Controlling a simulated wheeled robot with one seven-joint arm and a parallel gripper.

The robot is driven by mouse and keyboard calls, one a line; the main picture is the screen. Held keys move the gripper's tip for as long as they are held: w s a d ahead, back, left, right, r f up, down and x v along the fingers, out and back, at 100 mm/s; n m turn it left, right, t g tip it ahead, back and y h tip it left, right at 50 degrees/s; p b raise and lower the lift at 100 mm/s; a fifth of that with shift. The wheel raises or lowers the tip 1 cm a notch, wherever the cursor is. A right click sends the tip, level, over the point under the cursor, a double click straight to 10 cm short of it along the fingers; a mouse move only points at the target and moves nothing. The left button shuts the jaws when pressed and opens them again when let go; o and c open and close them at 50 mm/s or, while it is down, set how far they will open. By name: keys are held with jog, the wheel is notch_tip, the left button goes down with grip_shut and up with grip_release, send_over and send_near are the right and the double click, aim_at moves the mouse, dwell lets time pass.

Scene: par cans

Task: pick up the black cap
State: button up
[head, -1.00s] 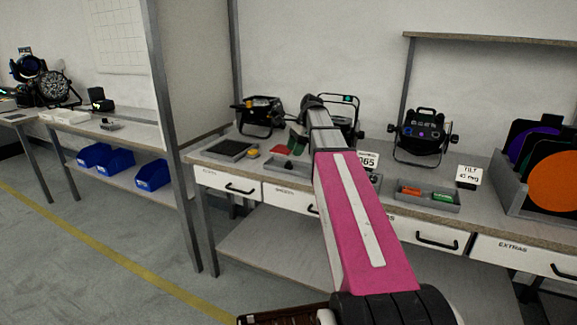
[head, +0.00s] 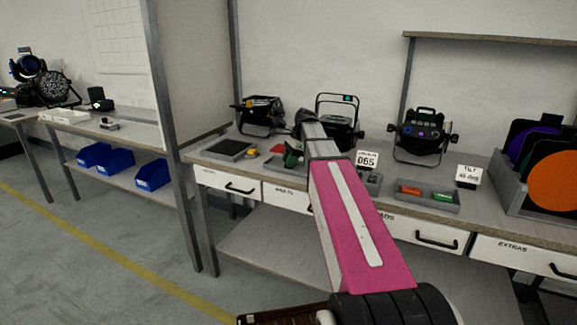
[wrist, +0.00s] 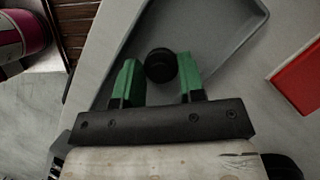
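The black cap (wrist: 161,66) shows in the wrist view as a small round dark piece over the floor of a grey tray (wrist: 236,52). My gripper (wrist: 158,78) is open, with one green finger on each side of the cap. The cap sits near the fingertips, with a gap visible to the left finger; I cannot tell whether the right finger touches it. In the head view my gripper (head: 292,154) is low over the workbench, partly hidden by my pink arm, and the cap is not visible there.
A red object (wrist: 299,84) lies right of the tray in the wrist view. On the bench stand par cans (head: 422,135), a dark tray (head: 229,149), a tray with red and green pieces (head: 429,201), and a rack of coloured filters (head: 510,193).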

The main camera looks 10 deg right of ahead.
jog(key=shift+r, duration=0.1)
dwell(0.3)
jog(key=shift+r, duration=0.45)
jog(key=r, duration=0.3)
jog(key=shift+s+a+r, duration=0.25)
jog(key=shift+a+r, duration=0.05)
jog(key=shift+a, duration=0.1)
jog(key=s+a+r, duration=0.1)
jog(key=a+r, duration=0.1)
jog(key=a, duration=0.1)
jog(key=s+a+r, duration=0.2)
jog(key=a, duration=0.1)
jog(key=s+a+r, duration=0.1)
jog(key=a+r, duration=0.1)
jog(key=a, duration=0.1)
jog(key=shift+s+a+r, duration=0.15)
jog(key=shift+s+a, duration=0.05)
jog(key=shift+a, duration=0.2)
